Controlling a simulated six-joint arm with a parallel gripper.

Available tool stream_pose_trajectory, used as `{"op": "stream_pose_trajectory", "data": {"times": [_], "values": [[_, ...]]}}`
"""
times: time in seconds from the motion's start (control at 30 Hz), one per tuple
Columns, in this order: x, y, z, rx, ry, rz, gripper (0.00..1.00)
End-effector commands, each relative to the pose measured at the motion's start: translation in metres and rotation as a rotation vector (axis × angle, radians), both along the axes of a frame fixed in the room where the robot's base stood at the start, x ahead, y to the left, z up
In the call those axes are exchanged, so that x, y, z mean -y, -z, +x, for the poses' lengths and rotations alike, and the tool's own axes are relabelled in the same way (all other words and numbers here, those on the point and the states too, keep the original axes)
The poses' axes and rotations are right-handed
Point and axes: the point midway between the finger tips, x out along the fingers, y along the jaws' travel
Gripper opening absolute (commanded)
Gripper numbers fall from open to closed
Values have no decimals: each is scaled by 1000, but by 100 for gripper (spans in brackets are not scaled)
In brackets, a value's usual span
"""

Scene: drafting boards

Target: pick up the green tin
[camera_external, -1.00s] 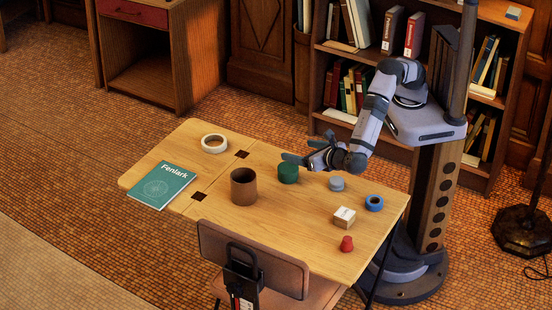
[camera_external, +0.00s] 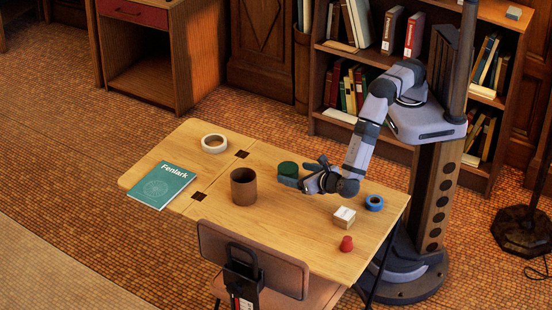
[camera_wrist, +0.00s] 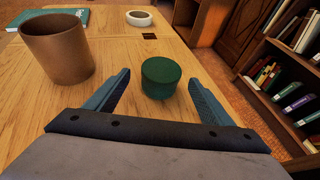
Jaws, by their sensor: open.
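The green tin (camera_external: 288,169) is a short round tin standing on the wooden table. In the wrist view the green tin (camera_wrist: 160,77) is ahead of and between the two blue fingers. My gripper (camera_external: 302,173) is low over the table, just right of the tin in the external view. In the wrist view my gripper (camera_wrist: 158,88) is open, with its fingers apart and nothing held. The fingers partly overlap the tin's edge in the external view, and I cannot tell whether they touch it.
A brown cup (camera_external: 243,188) stands left of the tin. A white tape roll (camera_external: 214,143) and a teal book (camera_external: 161,186) lie farther left. A small box (camera_external: 344,217), blue ring (camera_external: 374,203) and red piece (camera_external: 346,244) are on the right. The table's front middle (camera_external: 290,225) is clear.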

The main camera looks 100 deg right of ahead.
Motion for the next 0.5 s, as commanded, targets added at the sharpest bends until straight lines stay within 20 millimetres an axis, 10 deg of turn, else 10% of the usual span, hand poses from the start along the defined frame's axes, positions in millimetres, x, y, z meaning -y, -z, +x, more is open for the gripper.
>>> {"op": "stream_pose_trajectory", "data": {"times": [0.5], "values": [[42,18,17,-2,1,-3,75]]}}
